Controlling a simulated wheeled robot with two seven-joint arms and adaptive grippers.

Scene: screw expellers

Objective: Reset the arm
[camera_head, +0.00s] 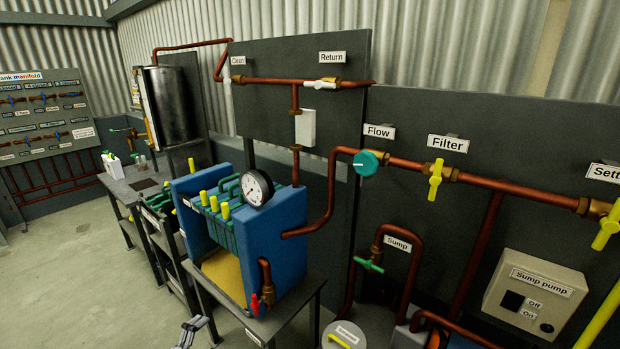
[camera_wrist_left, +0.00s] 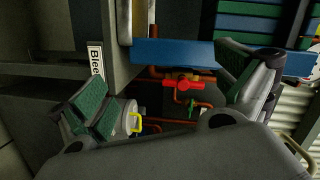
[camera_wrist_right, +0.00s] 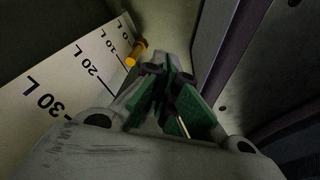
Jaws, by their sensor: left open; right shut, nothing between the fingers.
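My left gripper (camera_wrist_left: 168,95) is open in the left wrist view, its green-padded fingers wide apart with nothing between them. A grey gripper part (camera_head: 190,332), apparently of my left gripper, shows at the bottom edge of the head view, left of the bench with the blue filter press (camera_head: 290,225). My right gripper (camera_wrist_right: 165,82) is shut and empty in the right wrist view, its green pads together. It is beside a white plate (camera_wrist_right: 60,85) marked in litres. My right gripper cannot be made out in the head view.
A red valve handle (camera_wrist_left: 190,84) lies beyond the left fingers; it also shows low on the press (camera_head: 255,304). Copper pipes with a teal Flow knob (camera_head: 366,163) and a yellow Filter valve (camera_head: 435,180) run along the panel. The floor (camera_head: 70,270) at left is clear.

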